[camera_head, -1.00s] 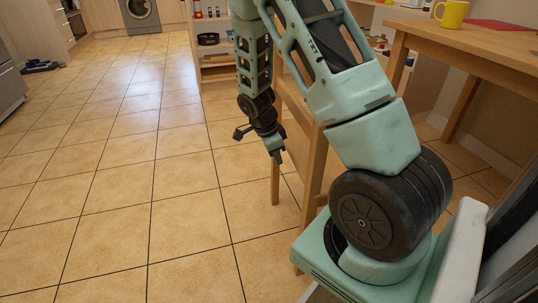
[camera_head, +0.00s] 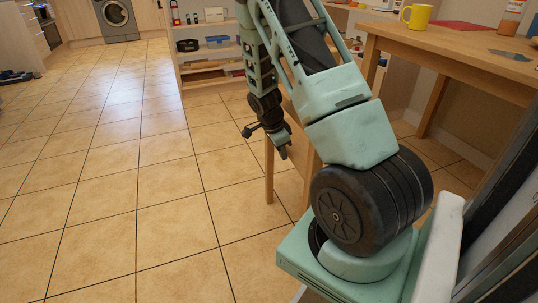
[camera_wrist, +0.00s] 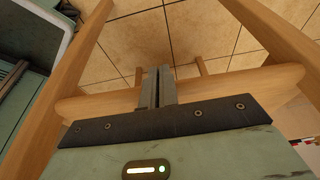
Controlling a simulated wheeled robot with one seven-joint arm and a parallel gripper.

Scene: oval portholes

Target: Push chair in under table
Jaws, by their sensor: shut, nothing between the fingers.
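The wooden chair (camera_head: 269,172) stands on the tiles at the left end of the wooden table (camera_head: 455,42), mostly hidden behind my arm. How far it is under the table cannot be told. In the wrist view, a chair rail (camera_wrist: 225,85) crosses the picture between two wooden uprights. My gripper (camera_head: 284,155) points down in front of the chair in the head view. In the wrist view its fingers (camera_wrist: 155,88) are shut and empty, overlapping the rail. Whether they touch it is unclear.
A yellow mug (camera_head: 416,16), an orange-labelled bottle (camera_head: 511,18) and a red flat item (camera_head: 460,25) are on the table. A low shelf (camera_head: 212,62) stands behind the chair. The tiled floor (camera_head: 110,190) on the left is open.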

